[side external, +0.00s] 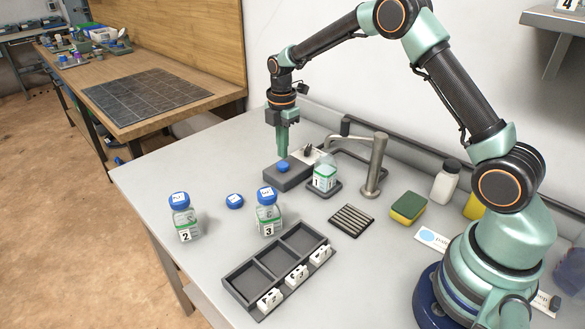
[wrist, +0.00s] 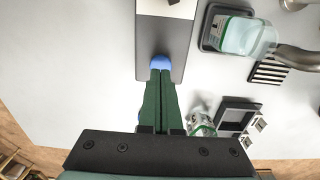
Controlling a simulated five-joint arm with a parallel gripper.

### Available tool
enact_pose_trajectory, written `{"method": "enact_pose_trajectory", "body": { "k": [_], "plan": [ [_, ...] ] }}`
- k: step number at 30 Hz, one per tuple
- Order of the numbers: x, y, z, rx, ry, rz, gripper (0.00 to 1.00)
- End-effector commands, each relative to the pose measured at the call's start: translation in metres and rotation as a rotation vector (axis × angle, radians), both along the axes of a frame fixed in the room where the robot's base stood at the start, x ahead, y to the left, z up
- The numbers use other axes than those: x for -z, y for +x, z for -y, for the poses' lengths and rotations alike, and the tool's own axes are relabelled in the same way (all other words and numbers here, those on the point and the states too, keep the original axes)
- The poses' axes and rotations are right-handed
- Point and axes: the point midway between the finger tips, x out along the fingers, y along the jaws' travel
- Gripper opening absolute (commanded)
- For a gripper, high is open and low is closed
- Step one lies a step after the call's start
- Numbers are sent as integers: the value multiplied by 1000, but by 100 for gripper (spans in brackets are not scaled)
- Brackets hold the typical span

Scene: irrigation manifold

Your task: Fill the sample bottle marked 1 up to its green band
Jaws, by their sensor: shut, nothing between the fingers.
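The sample bottle marked 1 (side external: 325,176) stands uncapped on a small dark pad under the metal tap (side external: 376,168). It has a white label with a green band and holds pale bluish liquid; I cannot tell its level against the band. It also shows in the wrist view (wrist: 247,38). A grey box (side external: 288,177) with a blue button (side external: 283,167) is left of the bottle. My gripper (side external: 283,154) is shut and empty, pointing down at the button. In the wrist view its fingertips (wrist: 160,76) partly cover the button; contact is unclear.
Capped bottles 2 (side external: 184,218) and 3 (side external: 268,212) stand in front, with a loose blue cap (side external: 234,201) between them. A dark three-compartment tray (side external: 240,291) is empty. A slotted drain (side external: 351,220), a sponge (side external: 408,207) and a white bottle (side external: 445,184) are to the right.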

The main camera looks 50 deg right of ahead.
Motion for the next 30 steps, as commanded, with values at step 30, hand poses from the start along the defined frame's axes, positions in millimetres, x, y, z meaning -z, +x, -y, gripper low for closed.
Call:
{"method": "enact_pose_trajectory", "body": {
  "k": [30],
  "plan": [
    [-107,3,0,0,-1,11,0]
  ]
}}
